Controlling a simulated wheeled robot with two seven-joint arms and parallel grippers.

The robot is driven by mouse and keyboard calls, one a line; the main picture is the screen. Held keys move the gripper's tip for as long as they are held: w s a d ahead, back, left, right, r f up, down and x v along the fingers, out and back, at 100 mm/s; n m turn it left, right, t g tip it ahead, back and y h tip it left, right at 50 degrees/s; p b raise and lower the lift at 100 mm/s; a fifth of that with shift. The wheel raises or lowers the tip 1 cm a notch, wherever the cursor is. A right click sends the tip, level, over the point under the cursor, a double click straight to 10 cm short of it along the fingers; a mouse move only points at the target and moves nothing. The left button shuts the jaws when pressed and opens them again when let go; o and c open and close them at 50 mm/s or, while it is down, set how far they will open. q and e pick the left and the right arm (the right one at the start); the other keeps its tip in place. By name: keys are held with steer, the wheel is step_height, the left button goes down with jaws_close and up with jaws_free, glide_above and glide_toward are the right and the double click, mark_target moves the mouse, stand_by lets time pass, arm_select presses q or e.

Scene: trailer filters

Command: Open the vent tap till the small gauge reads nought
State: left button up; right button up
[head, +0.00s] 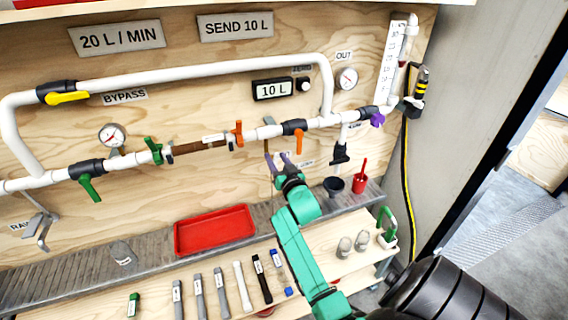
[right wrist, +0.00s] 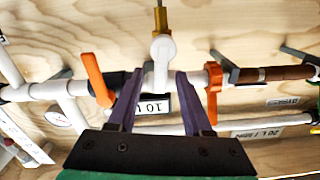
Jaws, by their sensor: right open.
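My right gripper (head: 278,157) is open and raised to the pipe run on the plywood panel. Gaps show on both sides, and I see no contact. In the head view this tap is mostly hidden behind the gripper. One round gauge (head: 347,78) is under the OUT label; another gauge (head: 112,135) sits on the left pipe. Their needles are too small to read. My left gripper is out of view.
An orange handle (head: 299,142) and an orange clamp lever (head: 238,133) flank the gripper. A brown filter section (head: 200,147) lies left.

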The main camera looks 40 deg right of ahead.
steer(key=b+v, duration=0.2)
steer(key=v, duration=1.1)
steer(key=shift+s+a, duration=0.15)
steer(key=shift+s, duration=0.1)
steer(key=s+a+f+n+g+y, duration=0.2)
steer(key=a+f+g, duration=0.15)
steer(key=f, duration=0.85)
steer(key=s+a+f+n+g+y, duration=0.15)
steer(key=a+f, duration=0.25)
steer(key=f, duration=0.8)
steer(key=s+a+f+n+g+y, duration=0.1)
steer(key=s+a+f+g+y, duration=0.2)
steer(key=f, duration=0.9)
steer(key=s+f+n+g, duration=0.2)
steer(key=s+f+g, duration=0.2)
steer(key=s+f, duration=0.5)
steer(key=s+f+n+g, duration=0.1)
steer(key=s+f+g, duration=0.3)
steer(key=s, duration=1.3)
step_height(320, 180, down, 5)
steer(key=shift+r+n+h, duration=0.15)
steer(key=shift+n+h, duration=0.2)
